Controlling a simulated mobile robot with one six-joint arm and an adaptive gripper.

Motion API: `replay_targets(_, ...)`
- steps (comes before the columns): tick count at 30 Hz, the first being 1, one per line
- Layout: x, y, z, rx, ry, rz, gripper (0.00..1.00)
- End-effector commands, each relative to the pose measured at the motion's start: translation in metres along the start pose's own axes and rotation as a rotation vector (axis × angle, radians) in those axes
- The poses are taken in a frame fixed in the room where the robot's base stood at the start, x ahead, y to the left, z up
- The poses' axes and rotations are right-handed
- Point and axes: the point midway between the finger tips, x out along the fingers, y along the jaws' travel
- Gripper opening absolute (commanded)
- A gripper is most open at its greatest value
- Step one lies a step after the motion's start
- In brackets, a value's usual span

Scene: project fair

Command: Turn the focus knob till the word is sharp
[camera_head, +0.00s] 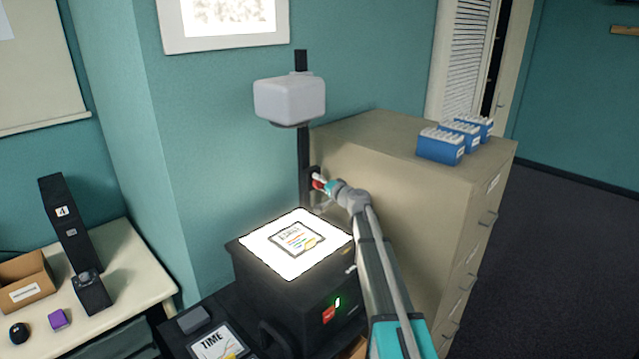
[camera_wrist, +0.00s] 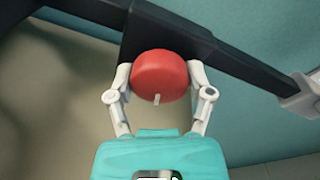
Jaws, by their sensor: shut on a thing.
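The red focus knob (camera_wrist: 160,74) sits on the dark upright post (camera_head: 304,150) of an overhead projector. It has a small pale mark at its lower edge in the wrist view. My gripper (camera_wrist: 160,90) is shut on the knob, one finger on each side; in the head view my gripper (camera_head: 320,182) partly hides it. The projector's lit top (camera_head: 262,250) carries a sheet with a dark-framed print (camera_head: 297,238). The white projector head (camera_head: 290,98) is above. A bright patch (camera_head: 228,14) shows on the framed wall screen (camera_head: 166,40), cut off by the picture's top; no word is readable there.
A beige filing cabinet (camera_head: 385,150) stands close behind my arm, with several blue boxes (camera_head: 440,147) on top. A table (camera_head: 130,270) at left holds a black device (camera_head: 70,235), a cardboard box (camera_head: 28,285) and a purple block (camera_head: 58,319). Open floor (camera_head: 560,230) lies right.

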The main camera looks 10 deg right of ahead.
Motion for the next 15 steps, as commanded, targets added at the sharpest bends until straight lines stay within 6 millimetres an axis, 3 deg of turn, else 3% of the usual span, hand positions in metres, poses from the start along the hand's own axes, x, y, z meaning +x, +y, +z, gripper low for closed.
replay_targets(7,0.0007,-0.0002,-0.0008,0.116,-0.008,0.008,0.19)
replay_targets(15,0.0009,0.0000,-0.0005,0.129,-0.009,0.009,0.19)
